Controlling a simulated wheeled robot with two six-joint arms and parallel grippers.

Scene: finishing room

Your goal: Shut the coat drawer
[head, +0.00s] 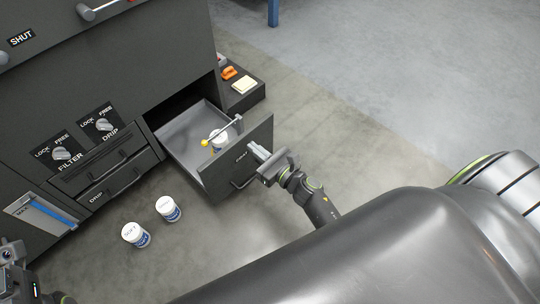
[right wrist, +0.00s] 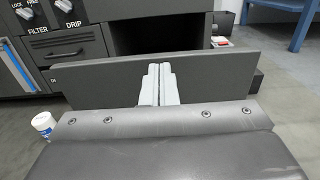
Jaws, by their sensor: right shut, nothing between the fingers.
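The coat drawer (head: 187,135) stands pulled out of the dark cabinet, with its inside visible in the head view. Its dark front panel (head: 219,176) carries a small label and a bar handle (head: 243,182). The front panel also spans the right wrist view (right wrist: 215,75). My right gripper (head: 257,151) is shut and empty, its fingertips at the outer face of the front panel near its upper edge; I cannot tell if they touch. The fingers also show in the right wrist view (right wrist: 159,80). Part of my left arm shows at the lower left; its fingers do not.
A white jar (head: 220,141) and a thin rod with a yellow ball (head: 205,143) are in the drawer. Two white jars (head: 168,208) (head: 135,235) stand on the floor left of it. The filter and drip drawers (head: 115,178) are shut. Open floor lies to the right.

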